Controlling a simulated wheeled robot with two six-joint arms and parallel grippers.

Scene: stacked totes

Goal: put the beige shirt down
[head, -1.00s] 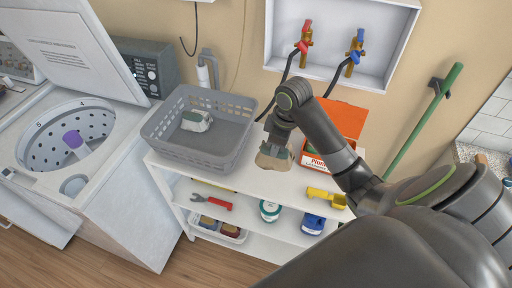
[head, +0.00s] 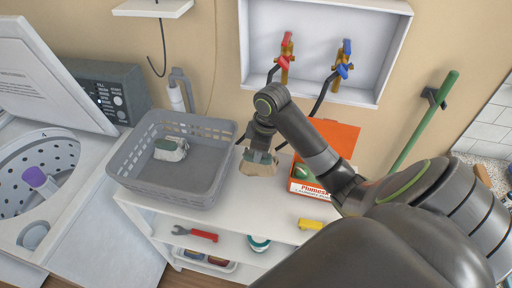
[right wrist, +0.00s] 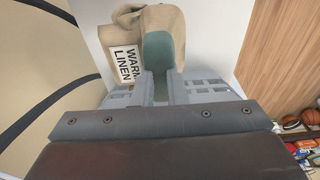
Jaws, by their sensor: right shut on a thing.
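My left gripper is not in view.
A grey basket (head: 130,187) holds a similar pale bundle (head: 171,149). An open red box (head: 308,191) stands to the right. Red and blue taps (head: 285,55) are in a wall recess behind. An open washer (head: 60,190) is at left. Bare shelf top lies in front of the shirt.

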